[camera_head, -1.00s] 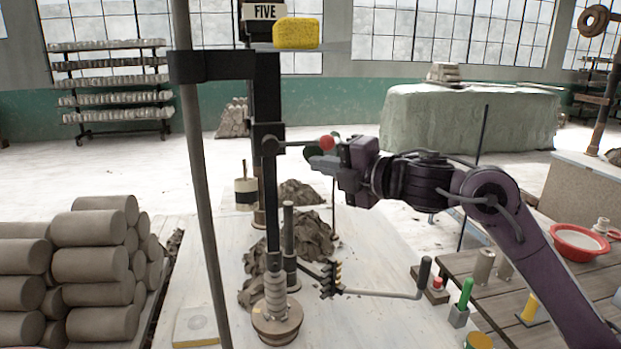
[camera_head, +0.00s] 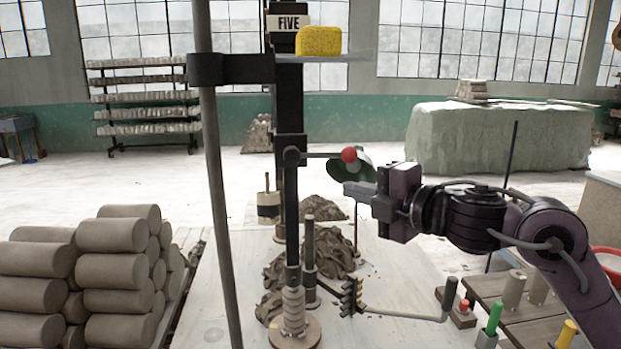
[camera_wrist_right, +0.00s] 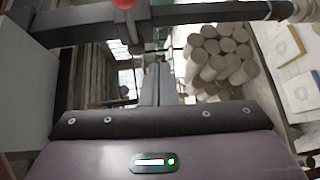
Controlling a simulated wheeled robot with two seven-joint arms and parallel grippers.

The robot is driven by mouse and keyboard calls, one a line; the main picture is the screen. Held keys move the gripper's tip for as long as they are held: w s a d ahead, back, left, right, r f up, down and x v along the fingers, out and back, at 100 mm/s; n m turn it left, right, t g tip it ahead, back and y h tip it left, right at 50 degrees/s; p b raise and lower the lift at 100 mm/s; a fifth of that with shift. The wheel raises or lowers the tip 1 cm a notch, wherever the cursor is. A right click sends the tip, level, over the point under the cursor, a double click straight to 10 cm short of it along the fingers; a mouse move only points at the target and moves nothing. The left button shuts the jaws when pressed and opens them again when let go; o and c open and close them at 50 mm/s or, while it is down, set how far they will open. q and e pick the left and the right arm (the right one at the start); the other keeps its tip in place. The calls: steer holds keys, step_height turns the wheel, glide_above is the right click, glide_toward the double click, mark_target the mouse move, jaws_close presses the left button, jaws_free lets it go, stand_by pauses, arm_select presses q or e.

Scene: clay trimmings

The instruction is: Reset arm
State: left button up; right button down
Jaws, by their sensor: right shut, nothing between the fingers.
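My right arm comes in from the right in the head view. Its purple gripper (camera_head: 352,188) points left, just below a red ball knob (camera_head: 348,155) on a black upright stand (camera_head: 290,120). The fingers are shut and hold nothing. A green lamp-like shade (camera_head: 345,170) shows behind the fingertips. In the right wrist view the closed fingers (camera_wrist_right: 155,85) stand together in the middle, and the red knob (camera_wrist_right: 124,3) shows at the top edge beside a dark bar. I cannot tell the exact gap to the knob. My left gripper is not in view.
Stacked clay rolls (camera_head: 110,270) lie at left. A wooden bench (camera_head: 490,288) with tools is at lower right. A yellow sponge (camera_head: 318,41) sits on a high plate. Open floor lies behind.

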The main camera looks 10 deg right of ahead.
steer(key=s+f+m+h, duration=0.25)
steer(key=f+m, duration=0.35)
steer(key=f, duration=0.5)
steer(key=s+f+m+h, duration=0.1)
steer(key=f+m+h, duration=0.2)
steer(key=f+m, duration=0.5)
steer(key=s+d+f+m+g+h, duration=0.25)
steer(key=s+f+m+g, duration=0.25)
steer(key=s+f, duration=0.7)
steer(key=s+d+f+m+g+h, duration=0.1)
steer(key=s+d+f+m+g, duration=0.3)
steer(key=s+f, duration=0.75)
step_height(320, 180, down, 29)
steer(key=s+a+g, duration=0.1)
steer(key=s+g, duration=0.1)
steer(key=g, duration=0.1)
steer(key=s+d+f, duration=0.3)
steer(key=s+f, duration=1.5)
steer(key=s, duration=0.1)
steer(key=shift+s+g+h, duration=0.25)
steer(key=shift+g+h, duration=0.05)
steer(key=shift+g, duration=0.1)
